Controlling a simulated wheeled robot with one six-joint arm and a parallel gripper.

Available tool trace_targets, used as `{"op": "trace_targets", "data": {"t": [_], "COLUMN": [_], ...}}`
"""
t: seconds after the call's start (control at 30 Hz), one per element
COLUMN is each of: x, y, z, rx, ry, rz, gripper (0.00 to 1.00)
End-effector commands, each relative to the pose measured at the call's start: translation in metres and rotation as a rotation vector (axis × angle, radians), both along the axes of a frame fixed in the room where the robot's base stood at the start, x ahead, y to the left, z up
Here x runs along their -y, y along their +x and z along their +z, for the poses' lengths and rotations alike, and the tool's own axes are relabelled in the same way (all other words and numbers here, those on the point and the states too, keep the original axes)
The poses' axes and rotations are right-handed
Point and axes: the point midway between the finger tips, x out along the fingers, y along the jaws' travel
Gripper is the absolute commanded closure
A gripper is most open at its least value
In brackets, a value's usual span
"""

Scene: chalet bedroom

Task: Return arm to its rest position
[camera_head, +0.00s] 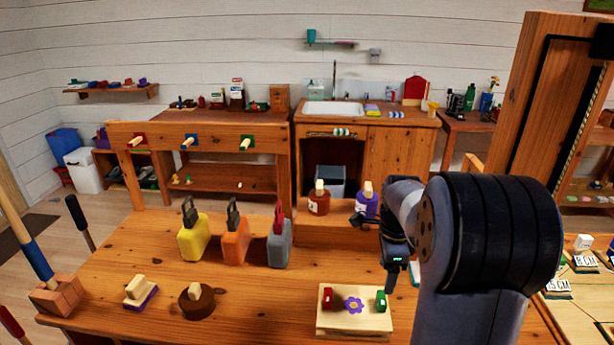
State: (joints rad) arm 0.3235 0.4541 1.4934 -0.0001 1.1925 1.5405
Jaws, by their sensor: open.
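My arm stands at the right front of the workbench (120,262), its large dark joint filling the right side of the view. My gripper (391,280) is dark, with a small green light, and hangs above the right part of the bench. It is open and I see nothing held in it. It is behind and above a light wooden board (345,327) with a red block (327,298), a purple flower (353,305) and a green block (380,300). A purple bottle (367,203) is partly hidden just left of the arm.
Yellow (193,240), orange (235,240) and grey (279,244) bottles stand mid-bench. A brown bottle (319,201) stands on a raised ledge. Wooden-knobbed pieces (140,291) (196,298) lie at front left. A tall wooden cabinet (540,100) rises behind my arm.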

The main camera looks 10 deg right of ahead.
Motion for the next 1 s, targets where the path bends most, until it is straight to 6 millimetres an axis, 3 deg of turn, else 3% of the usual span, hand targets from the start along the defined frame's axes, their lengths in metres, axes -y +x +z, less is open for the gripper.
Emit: {"op": "trace_targets", "data": {"t": [0.3,0.5,0.63,1.0], "x": [0.000,0.000,0.000,0.000], "y": [-0.001,-0.001,-0.001,0.000], "z": [-0.060,-0.085,-0.093,-0.091], "rx": [-0.007,-0.004,-0.002,-0.001], "ry": [0.002,0.001,0.001,0.000], "rz": [0.001,0.001,0.001,0.014], "gripper": [0.33,0.33,0.33,0.33]}}
